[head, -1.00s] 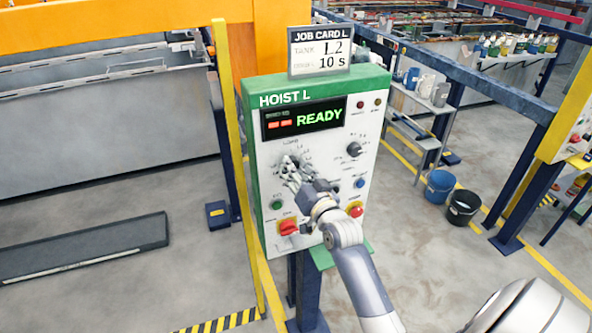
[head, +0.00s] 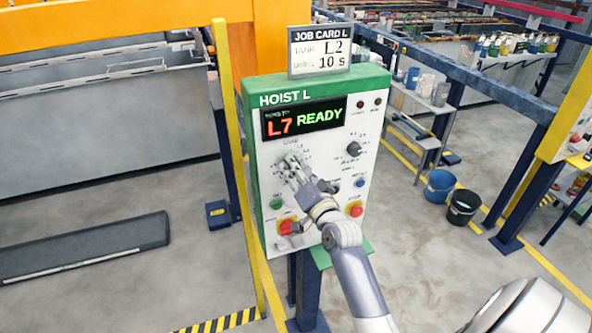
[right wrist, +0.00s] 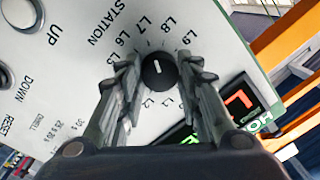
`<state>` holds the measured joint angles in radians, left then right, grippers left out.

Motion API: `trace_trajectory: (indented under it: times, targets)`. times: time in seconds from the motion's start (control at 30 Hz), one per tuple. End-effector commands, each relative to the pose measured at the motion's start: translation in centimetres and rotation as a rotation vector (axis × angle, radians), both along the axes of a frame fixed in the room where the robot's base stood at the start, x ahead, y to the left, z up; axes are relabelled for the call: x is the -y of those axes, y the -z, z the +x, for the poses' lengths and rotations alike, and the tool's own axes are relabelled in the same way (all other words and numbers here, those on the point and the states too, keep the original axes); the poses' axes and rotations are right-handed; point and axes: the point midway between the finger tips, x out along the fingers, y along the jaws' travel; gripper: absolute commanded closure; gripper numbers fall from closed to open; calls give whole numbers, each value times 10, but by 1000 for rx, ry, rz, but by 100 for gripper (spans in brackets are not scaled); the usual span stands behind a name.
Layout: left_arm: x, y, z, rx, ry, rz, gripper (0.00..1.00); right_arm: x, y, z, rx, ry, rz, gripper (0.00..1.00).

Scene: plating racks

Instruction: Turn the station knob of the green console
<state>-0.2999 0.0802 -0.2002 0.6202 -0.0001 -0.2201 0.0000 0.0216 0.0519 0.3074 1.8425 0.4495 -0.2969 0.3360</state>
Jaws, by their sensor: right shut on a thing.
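The hoist console (head: 318,91) has a green frame and a white face. Its display (head: 304,119) reads L7 in red and READY in green. The station knob (right wrist: 158,73) is round and black with a white mark, inside a ring of L labels. The mark points up in the right wrist view, near L7. My right gripper (head: 290,166) is at the console's upper left dial and hides the knob in the head view. In the right wrist view its fingers (right wrist: 160,78) are shut on the knob's sides. My left gripper is not in view.
A job card (head: 319,50) above the console reads tank L2, 10 s. A yellow post (head: 232,150) stands left of the console.

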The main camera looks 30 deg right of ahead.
Motion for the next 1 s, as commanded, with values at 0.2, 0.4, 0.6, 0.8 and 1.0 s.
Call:
trace_trajectory:
  times: [0.2,0.4,0.6,0.8,1.0]
  targets:
    - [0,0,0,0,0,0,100,0,1,0,-2,-1,-1,47]
    - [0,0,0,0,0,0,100,0,0,0,-1,-1,-1,47]
    - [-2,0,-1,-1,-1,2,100,-1,1,-2,-2,0,-2,47]
    - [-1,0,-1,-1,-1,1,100,-5,2,-24,-4,0,0,47]
    - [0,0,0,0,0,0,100,-11,4,-60,-5,-1,-1,47]
